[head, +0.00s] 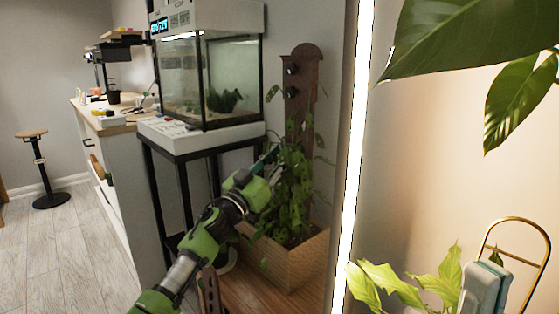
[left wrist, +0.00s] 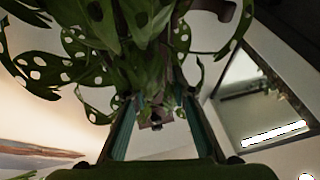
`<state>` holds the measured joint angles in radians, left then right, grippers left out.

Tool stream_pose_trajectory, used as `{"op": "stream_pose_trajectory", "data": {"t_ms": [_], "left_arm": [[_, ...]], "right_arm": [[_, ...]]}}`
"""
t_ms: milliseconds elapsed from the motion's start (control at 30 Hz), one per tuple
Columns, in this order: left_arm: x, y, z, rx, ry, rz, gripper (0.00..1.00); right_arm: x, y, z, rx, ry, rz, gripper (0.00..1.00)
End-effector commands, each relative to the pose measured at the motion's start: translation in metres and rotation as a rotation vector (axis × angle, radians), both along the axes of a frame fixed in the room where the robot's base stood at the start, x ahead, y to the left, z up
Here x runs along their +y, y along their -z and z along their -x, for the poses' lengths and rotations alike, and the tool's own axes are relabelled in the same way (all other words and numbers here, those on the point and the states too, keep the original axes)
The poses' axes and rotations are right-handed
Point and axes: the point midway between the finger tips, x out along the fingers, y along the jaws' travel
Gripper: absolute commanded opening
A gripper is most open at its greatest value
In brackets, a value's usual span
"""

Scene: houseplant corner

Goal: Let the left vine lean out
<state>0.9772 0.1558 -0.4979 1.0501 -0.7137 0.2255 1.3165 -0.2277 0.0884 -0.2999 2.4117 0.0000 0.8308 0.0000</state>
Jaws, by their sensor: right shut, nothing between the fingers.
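The leafy vine (head: 288,180) grows in a wooden planter (head: 292,262) and climbs a brown upright board (head: 303,85) with two dark knobs on its upper part. My left gripper (head: 268,160) reaches the vine's left side in the head view, its tips partly lost among leaves. In the left wrist view its two teal fingers stand apart, with holed leaves (left wrist: 140,50) above and between them; I cannot tell whether they touch a stem. My right gripper (head: 488,270) is shut and empty at the lower right, in front of a brass hoop (head: 540,240).
Pale green leaves (head: 385,285) stand left of my right gripper, and large dark leaves (head: 480,40) hang above. A bright vertical light strip (head: 352,160) separates the two sides. A glass tank (head: 225,80) on a black stand is behind the vine's left. A stool (head: 42,170) stands far left.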

Motion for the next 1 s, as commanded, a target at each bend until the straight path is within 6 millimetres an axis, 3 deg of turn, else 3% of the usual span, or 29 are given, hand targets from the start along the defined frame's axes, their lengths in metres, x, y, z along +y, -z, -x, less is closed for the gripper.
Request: {"op": "stream_pose_trajectory", "data": {"t_ms": [267,367,733,900,1000], "left_arm": [[-0.001,-0.001,-0.001,0.001,0.000,0.001,0.23],[-0.001,-0.001,-0.001,0.001,0.000,0.001,0.00],[0.002,-0.001,-0.002,0.004,0.000,0.005,0.00],[0.013,-0.002,-0.004,0.020,-0.001,0.019,0.00],[0.023,-0.003,-0.007,0.035,-0.002,0.033,0.00]], "right_arm": [[0.000,-0.001,0.000,-0.003,0.000,0.000,0.00],[0.000,-0.001,0.000,-0.003,0.000,0.000,0.00],[0.000,-0.004,0.001,-0.005,0.000,-0.001,0.00],[-0.001,-0.006,0.002,0.008,-0.001,-0.005,0.00],[-0.001,0.005,0.001,0.054,-0.002,-0.002,0.00]]}}
